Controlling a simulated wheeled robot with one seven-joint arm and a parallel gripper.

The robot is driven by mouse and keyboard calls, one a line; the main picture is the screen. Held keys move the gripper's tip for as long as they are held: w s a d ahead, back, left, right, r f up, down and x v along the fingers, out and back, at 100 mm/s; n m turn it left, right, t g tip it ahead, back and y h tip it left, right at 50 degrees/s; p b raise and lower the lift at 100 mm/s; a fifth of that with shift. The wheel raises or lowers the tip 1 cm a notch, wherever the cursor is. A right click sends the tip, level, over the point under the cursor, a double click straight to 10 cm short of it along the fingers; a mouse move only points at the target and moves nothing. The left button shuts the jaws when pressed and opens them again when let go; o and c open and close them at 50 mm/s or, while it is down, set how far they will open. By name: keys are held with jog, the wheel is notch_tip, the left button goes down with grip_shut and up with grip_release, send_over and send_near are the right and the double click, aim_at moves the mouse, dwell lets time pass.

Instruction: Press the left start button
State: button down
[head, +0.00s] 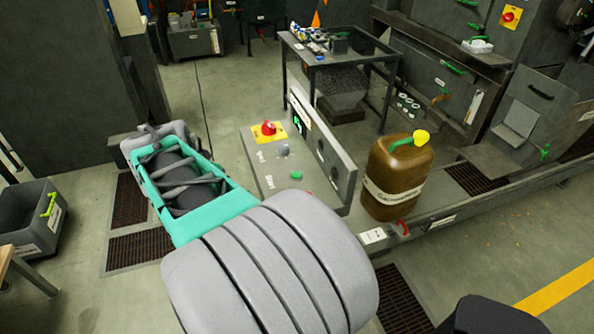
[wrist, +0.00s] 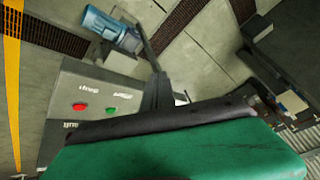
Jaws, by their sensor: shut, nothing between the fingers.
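In the head view, a grey control console (head: 322,165) stands just beyond my arm. On its top are a red mushroom button on a yellow plate (head: 267,130), a grey knob (head: 283,150) and a green button (head: 296,175) near printed lettering that looks like "Start". In the wrist view, a grey panel (wrist: 75,73) at left carries a red button (wrist: 78,106) and a green button (wrist: 110,110), with upside-down labels. My gripper (wrist: 157,76) shows as a dark, narrow shut shape right of the green button, apart from it in the picture. I cannot make out its fingertips in the head view.
A brown canister (head: 395,180) with a yellow cap stands right of the console. A metal table (head: 345,62) with small parts is behind it. A grey bin (head: 30,225) is at left. A blue motor (wrist: 112,28) shows in the wrist view. Floor grates lie around.

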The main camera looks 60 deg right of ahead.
jog(key=s+d+r+m+g+h, duration=0.2)
jog(key=s+d+m, duration=0.35)
jog(key=d, duration=0.55)
jog(key=m+g+h+p, duration=0.1)
jog(key=m+g, duration=0.2)
jog(key=m, duration=0.4)
send_over(295, 176)
jog(key=shift+r, duration=0.4)
notch_tip(295, 176, down, 8)
jog(key=b, duration=0.4)
jog(key=shift+f, duration=0.4)
jog(key=shift+f+b, duration=0.1)
jog(key=shift+b, duration=0.3)
jog(key=shift+f+b, duration=0.35)
jog(key=shift+b, duration=0.25)
